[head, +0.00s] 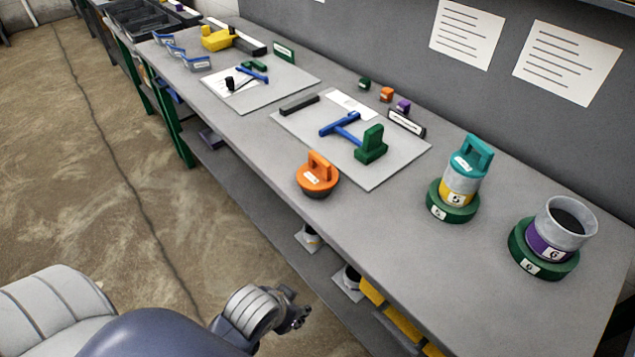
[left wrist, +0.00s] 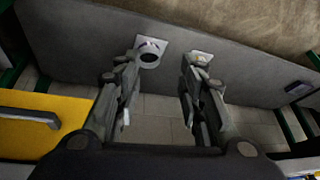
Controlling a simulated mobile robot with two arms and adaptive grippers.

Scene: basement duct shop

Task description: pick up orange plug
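The orange plug (head: 317,177) stands upright on the workbench (head: 250,140) near its front edge, with a handle on top and a small white label. My left gripper (head: 303,317) is low in front of the bench, below and apart from the plug. In the left wrist view my left gripper (left wrist: 160,110) has its two fingers spread with nothing between them. The plug does not show in the left wrist view. My right gripper is in neither view.
A teal plug (head: 474,158) sits on a yellow-banded pipe in a green base. An open purple-banded pipe (head: 562,225) stands in another green base. A grey board (head: 385,170) holds blue and green pieces. The shelf below holds white-flanged parts (left wrist: 150,50) and a yellow drawer (left wrist: 40,130).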

